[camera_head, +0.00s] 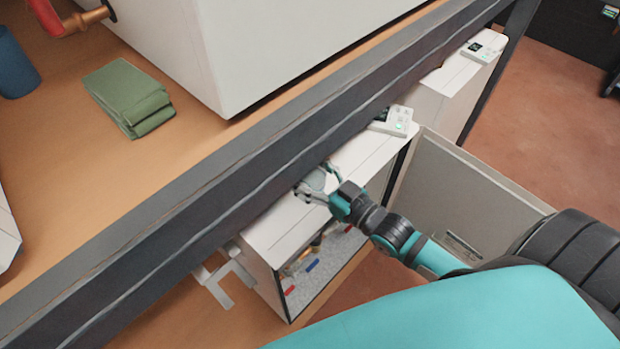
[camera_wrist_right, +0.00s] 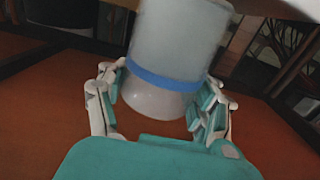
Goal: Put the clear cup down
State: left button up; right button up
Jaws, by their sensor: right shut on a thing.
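The clear cup (camera_wrist_right: 172,65) fills the upper middle of the right wrist view. It looks greyish and see-through, with a blue band (camera_wrist_right: 168,82) around it. My right gripper (camera_wrist_right: 158,110) is shut on it, with a finger on each side. In the head view my right gripper (camera_head: 318,186) is at the top of a white cabinet (camera_head: 285,228), close to the dark beam, and the pale cup (camera_head: 317,180) shows small between its fingers. I cannot tell whether the cup touches the cabinet top. My left gripper is not in view.
A dark beam (camera_head: 215,170) runs diagonally along the wooden table (camera_head: 60,200). A white box (camera_head: 260,50), a folded green cloth (camera_head: 128,95) and a blue cup (camera_head: 14,65) stand on the table. A grey panel (camera_head: 445,190) stands open beside the cabinet. A controller (camera_head: 393,121) lies near the gripper.

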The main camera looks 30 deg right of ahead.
aim_at(310, 181)
jog(key=shift+w+d+f, duration=0.1)
jog(key=shift+w, duration=0.2)
jog(key=shift+f, duration=1.55)
jog(key=shift+f, duration=0.1)
jog(key=o, duration=1.4)
jog(key=shift+s+f, duration=0.1)
jog(key=shift+c, duration=0.2)
